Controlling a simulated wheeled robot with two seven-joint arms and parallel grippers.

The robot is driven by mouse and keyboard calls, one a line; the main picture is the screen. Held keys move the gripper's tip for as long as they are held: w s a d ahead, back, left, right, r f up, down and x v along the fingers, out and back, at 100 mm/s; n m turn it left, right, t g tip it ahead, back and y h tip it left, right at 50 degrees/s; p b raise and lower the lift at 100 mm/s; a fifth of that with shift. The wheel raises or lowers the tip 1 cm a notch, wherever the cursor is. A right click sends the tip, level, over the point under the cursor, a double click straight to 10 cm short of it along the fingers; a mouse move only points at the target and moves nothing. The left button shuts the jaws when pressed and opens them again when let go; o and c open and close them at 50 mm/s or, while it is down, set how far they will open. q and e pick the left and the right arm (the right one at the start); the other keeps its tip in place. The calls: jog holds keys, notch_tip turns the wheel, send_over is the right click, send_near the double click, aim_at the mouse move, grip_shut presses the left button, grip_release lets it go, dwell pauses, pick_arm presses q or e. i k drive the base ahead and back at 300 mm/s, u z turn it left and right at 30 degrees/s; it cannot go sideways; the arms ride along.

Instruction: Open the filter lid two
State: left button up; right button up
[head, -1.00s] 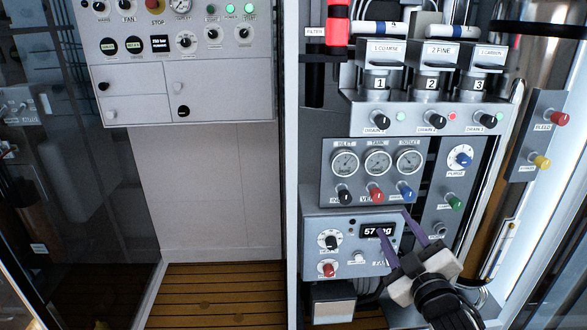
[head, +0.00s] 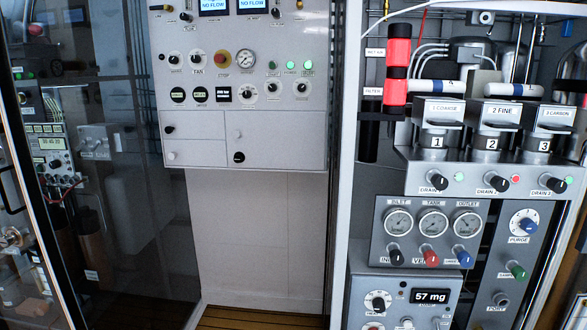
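Filter lid two is the grey lid labelled "2 FINE" (head: 501,113), in the middle of a row of three at the upper right. It sits down on its filter housing marked 2 (head: 492,143) and looks closed. The lid "1 COARSE" (head: 447,111) is to its left and the lid "3 CARBON" (head: 555,116) to its right, both also down. Below lid two is a black drain knob (head: 499,183) with a red lamp (head: 516,179) beside it. Neither of my grippers shows in the head view.
A gauge panel (head: 382,228) with three gauges and coloured knobs is below the filters. A display reading 57 mg (head: 431,297) is under it. White tubes cross behind the lids. A white cabinet post (head: 345,150) stands left of the filters.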

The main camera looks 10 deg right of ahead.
aim_at(482, 115)
jog(key=z, duration=1.45)
jog(key=k, duration=0.35)
jog(key=u, duration=0.85)
jog(key=i, duration=1)
jog(key=z, duration=0.5)
